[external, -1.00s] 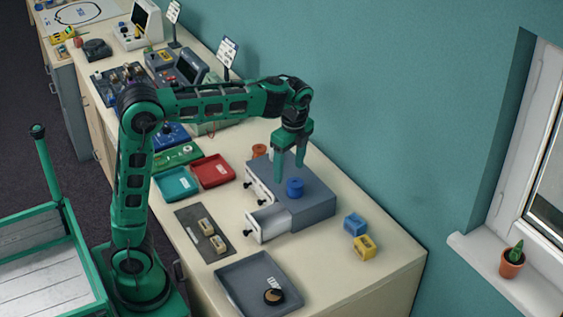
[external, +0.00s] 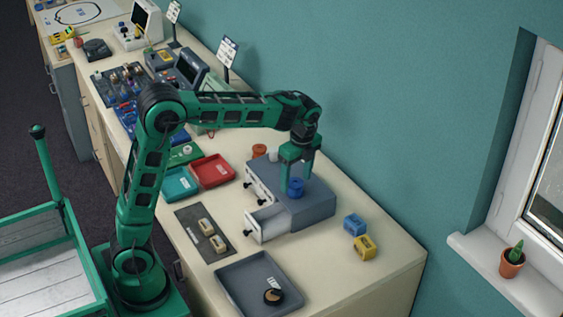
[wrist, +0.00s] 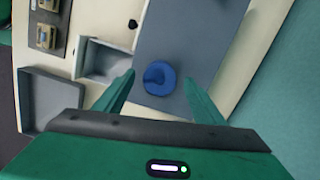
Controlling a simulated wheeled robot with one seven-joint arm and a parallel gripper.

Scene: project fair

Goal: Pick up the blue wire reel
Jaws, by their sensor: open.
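The blue wire reel (external: 295,187) stands on top of the grey drawer cabinet (external: 312,206). In the wrist view the reel (wrist: 159,77) lies between the two spread fingers, a little beyond their tips, with a gap on both sides. My gripper (external: 297,174) is open and empty, pointing down over the cabinet top, with its fingers at about the reel's height in the external view. Whether the fingertips reach down beside the reel or stay above it I cannot tell exactly.
One cabinet drawer (external: 268,222) is pulled open. An orange reel (external: 259,150) stands behind the cabinet. A grey tray (external: 237,284), red tray (external: 212,171) and teal tray (external: 176,184) are on the bench.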

